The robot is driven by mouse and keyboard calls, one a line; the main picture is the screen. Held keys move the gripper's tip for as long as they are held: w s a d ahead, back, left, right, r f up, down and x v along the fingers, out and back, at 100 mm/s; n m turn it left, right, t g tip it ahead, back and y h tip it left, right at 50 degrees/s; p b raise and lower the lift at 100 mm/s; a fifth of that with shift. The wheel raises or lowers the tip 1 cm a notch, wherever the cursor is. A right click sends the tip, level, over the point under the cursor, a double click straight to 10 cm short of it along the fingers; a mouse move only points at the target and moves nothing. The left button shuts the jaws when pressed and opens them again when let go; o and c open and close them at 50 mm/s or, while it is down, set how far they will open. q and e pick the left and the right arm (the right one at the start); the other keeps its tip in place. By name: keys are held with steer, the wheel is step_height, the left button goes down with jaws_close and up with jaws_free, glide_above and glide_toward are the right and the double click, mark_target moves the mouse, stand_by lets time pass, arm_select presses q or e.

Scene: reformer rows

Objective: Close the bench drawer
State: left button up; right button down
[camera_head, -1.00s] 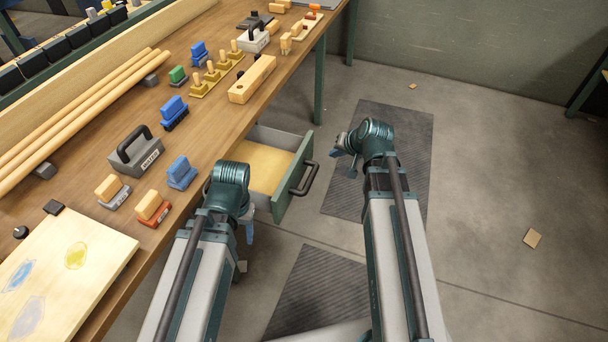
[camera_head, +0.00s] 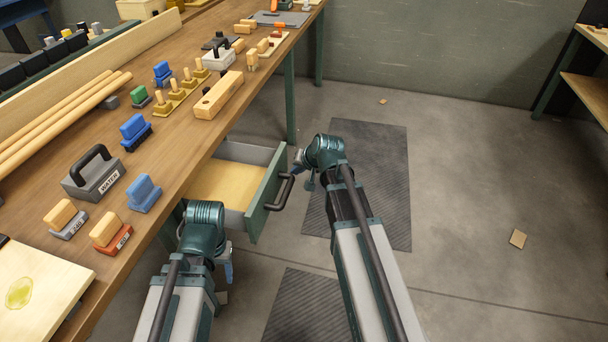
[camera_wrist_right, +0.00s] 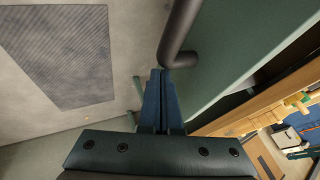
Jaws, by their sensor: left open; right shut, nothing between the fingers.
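The bench drawer (camera_head: 224,184) stands pulled out from under the workbench, with a pale wooden bottom and a green front (camera_head: 265,192). A dark bar handle (camera_head: 284,190) is on its front. My right gripper (camera_head: 299,158) is at the far end of the drawer front, close to the handle. In the right wrist view its fingers (camera_wrist_right: 160,92) are shut and empty, with the handle (camera_wrist_right: 181,35) and green front (camera_wrist_right: 235,50) just beyond; I cannot tell whether they touch. My left gripper (camera_head: 228,270) hangs below the near side of the drawer, mostly hidden by its wrist.
The wooden workbench (camera_head: 150,178) runs along the left, holding a grey water block (camera_head: 93,175), blue brushes (camera_head: 144,193) and a long wooden block (camera_head: 219,95). Dark mats (camera_head: 375,180) lie on the floor.

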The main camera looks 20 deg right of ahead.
arm_select(q)
steer(key=shift+r, duration=0.15)
arm_select(e)
steer(key=shift+w+a+r, duration=0.1)
steer(key=shift+w+a, duration=0.3)
steer(key=shift+a, duration=0.25)
steer(key=shift+w+a+r, duration=0.1)
steer(key=shift+w+a, duration=0.3)
steer(key=shift+a, duration=0.25)
glide_above(240, 175)
steer(key=w+a, duration=0.2)
steer(key=a, duration=0.1)
steer(key=shift+w+a, duration=0.1)
steer(key=shift+w, duration=0.1)
steer(key=shift+s, duration=0.15)
steer(key=shift+s+d, duration=0.4)
steer(key=shift+d, duration=0.2)
steer(key=shift+s+d, duration=0.7)
steer(key=shift+d, duration=0.25)
arm_select(q)
step_height(240, 175, up, 8)
steer(key=d+p, duration=0.1)
steer(key=p, duration=0.7)
arm_select(e)
steer(key=v, duration=1)
steer(key=shift+d, duration=0.2)
